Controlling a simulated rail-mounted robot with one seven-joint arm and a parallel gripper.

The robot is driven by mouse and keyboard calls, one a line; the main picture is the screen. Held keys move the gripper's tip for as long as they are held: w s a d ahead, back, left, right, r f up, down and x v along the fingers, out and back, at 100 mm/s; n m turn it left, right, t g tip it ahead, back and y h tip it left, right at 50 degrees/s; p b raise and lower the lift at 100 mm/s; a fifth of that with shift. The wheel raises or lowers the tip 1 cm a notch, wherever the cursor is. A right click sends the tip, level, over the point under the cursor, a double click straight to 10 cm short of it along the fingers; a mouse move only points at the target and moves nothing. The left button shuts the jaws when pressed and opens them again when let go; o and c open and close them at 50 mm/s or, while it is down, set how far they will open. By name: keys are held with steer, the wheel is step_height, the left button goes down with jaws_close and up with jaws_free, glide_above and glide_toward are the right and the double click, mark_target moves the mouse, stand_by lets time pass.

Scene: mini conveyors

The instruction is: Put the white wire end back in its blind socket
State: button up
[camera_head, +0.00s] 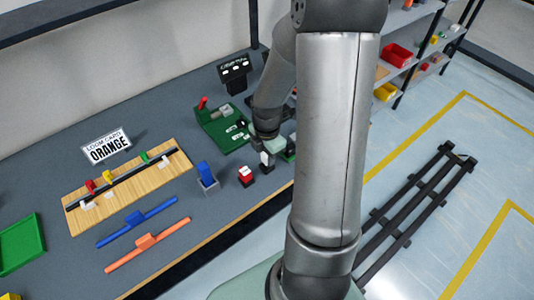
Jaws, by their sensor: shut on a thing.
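My gripper (266,148) is over the right part of the bench, pointing down and partly hidden by my arm. It is shut on a small white piece (265,158), which looks like the white wire end. A dark part shows just below this piece; I cannot tell whether it belongs to it or is a socket. No wire can be made out. A dark stand (233,70) with white labels is behind; whether it holds the blind socket is unclear.
A green board (217,128) with a red lever lies left of my gripper. A red-and-white block (245,174) and a grey holder with a blue block (206,172) stand nearby. A wooden board (130,190) with coloured clips, a blue bar and an orange bar (148,245) lie further left.

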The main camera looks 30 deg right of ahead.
steer(key=shift+f+b, duration=0.65)
steer(key=shift+f, duration=0.35)
steer(key=o, duration=1.1)
steer(key=shift+r, duration=0.15)
step_height(320, 180, up, 17)
steer(key=shift+r+p, duration=0.15)
steer(key=shift+p, duration=0.4)
steer(key=shift+a, duration=0.1)
steer(key=s+a+m, duration=0.3)
steer(key=s+m, duration=0.1)
steer(key=m, duration=0.2)
steer(key=s+a+m, duration=0.4)
steer(key=s+m, duration=0.1)
steer(key=m, duration=0.2)
steer(key=s+a+m, duration=0.4)
steer(key=s+m, duration=0.1)
steer(key=m, duration=0.1)
steer(key=shift+s+a+r+t, duration=0.1)
steer(key=shift+a+r+t, duration=0.2)
steer(key=shift+r, duration=0.1)
